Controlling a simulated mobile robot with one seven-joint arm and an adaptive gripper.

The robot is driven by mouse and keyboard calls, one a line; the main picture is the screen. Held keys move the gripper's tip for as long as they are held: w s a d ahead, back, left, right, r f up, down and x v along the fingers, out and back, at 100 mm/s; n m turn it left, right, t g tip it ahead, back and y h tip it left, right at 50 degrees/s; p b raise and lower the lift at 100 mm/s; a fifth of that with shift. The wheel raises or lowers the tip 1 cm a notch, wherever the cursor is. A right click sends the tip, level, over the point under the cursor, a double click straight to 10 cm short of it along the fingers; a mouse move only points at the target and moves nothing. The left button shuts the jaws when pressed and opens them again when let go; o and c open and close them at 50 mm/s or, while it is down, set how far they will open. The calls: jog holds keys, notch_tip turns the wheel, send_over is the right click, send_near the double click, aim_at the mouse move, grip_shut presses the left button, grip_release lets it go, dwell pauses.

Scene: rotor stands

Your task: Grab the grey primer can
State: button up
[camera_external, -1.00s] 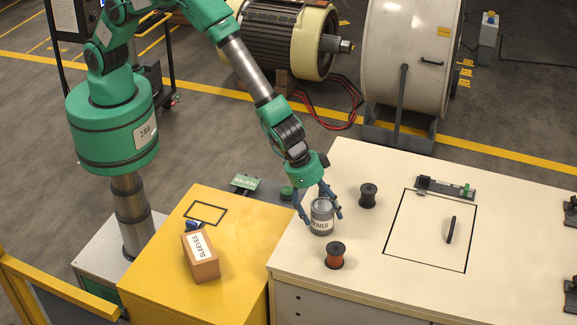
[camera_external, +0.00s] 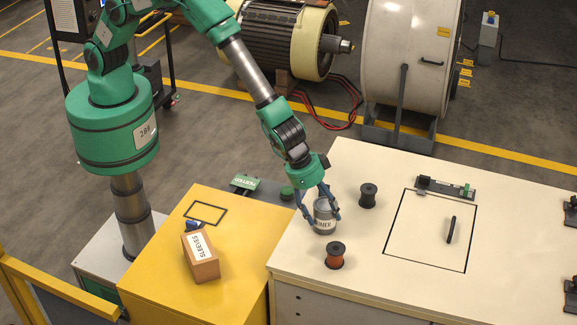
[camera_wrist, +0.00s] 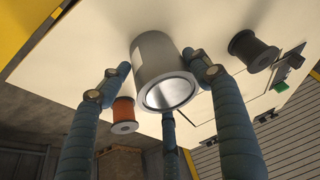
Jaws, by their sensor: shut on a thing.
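The grey primer can (camera_external: 325,226) stands upright at the left part of the cream bench top, its label partly covered by a finger. My gripper (camera_external: 322,212) is over it from above, with its blue fingers shut around the can's sides. In the wrist view the can (camera_wrist: 155,55) sits between the fingers of my gripper (camera_wrist: 160,82), its silvery lid facing the camera. The can appears to rest on the bench; I see no clear gap under it.
An orange spool (camera_external: 335,256) stands close in front of the can, and a black spool (camera_external: 368,196) stands behind to its right. A black outlined square (camera_external: 425,240) with a dark handle lies further right. A sleeves box (camera_external: 202,262) sits on the yellow cabinet (camera_external: 230,290).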

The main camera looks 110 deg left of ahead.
jog(key=shift+r, duration=0.15)
jog(key=shift+w+r, duration=0.1)
jog(key=shift+r, duration=0.45)
jog(key=shift+b+v, duration=0.4)
jog(key=shift+v, duration=0.75)
jog(key=s+a+r+b, duration=0.1)
jog(key=s+a+b, duration=0.1)
jog(key=s, duration=1.3)
jog(key=shift+a+r+b, duration=0.3)
jog(key=shift+a+b, duration=0.1)
jog(key=shift+a, duration=0.25)
